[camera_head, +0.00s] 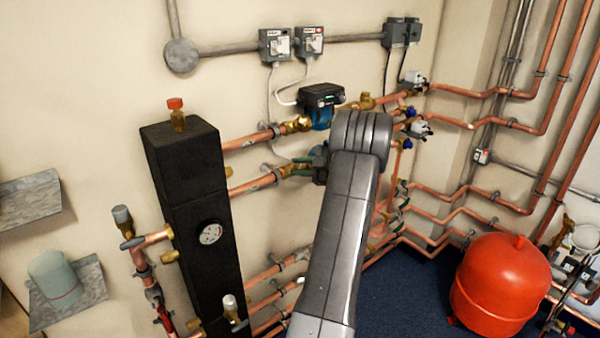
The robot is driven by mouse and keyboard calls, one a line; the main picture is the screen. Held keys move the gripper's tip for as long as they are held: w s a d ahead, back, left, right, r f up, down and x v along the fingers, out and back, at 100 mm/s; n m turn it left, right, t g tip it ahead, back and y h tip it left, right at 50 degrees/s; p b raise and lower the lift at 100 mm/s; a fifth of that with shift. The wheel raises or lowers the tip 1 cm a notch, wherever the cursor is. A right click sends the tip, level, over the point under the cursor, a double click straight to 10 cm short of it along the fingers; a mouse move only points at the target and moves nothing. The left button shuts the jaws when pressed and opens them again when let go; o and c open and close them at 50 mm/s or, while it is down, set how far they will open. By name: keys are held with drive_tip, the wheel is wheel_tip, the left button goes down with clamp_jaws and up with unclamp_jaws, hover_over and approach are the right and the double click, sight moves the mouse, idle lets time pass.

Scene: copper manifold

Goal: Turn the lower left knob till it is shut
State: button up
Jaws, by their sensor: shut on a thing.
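My arm (342,235) rises from the bottom middle, and its rounded grey end covers part of the copper manifold. Two small blue knobs show right of my arm, an upper one (411,112) and a lower one (407,145). At the left, a grey-capped fitting (122,218) and a pale-capped fitting (230,303) stand on the pipes.
A tall black block (185,185) with a round gauge (210,233) stands left of my arm. A blue pump (321,108) with a black head is on the upper pipe. A red tank (499,286) stands at the right on the dark blue floor (405,290). Copper pipes line the walls.

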drive_tip(key=n+g+h, duration=0.1)
drive_tip(key=n+g, duration=0.1)
drive_tip(key=n, duration=0.2)
drive_tip(key=shift+n+g, duration=0.4)
idle(0.4)
drive_tip(key=o, duration=1)
drive_tip(key=shift+d, duration=0.1)
drive_tip(key=b+v, duration=0.1)
drive_tip(key=v, duration=1.2)
drive_tip(key=shift+d+r, duration=0.2)
drive_tip(key=shift+r, duration=0.1)
drive_tip(key=shift+s, duration=0.1)
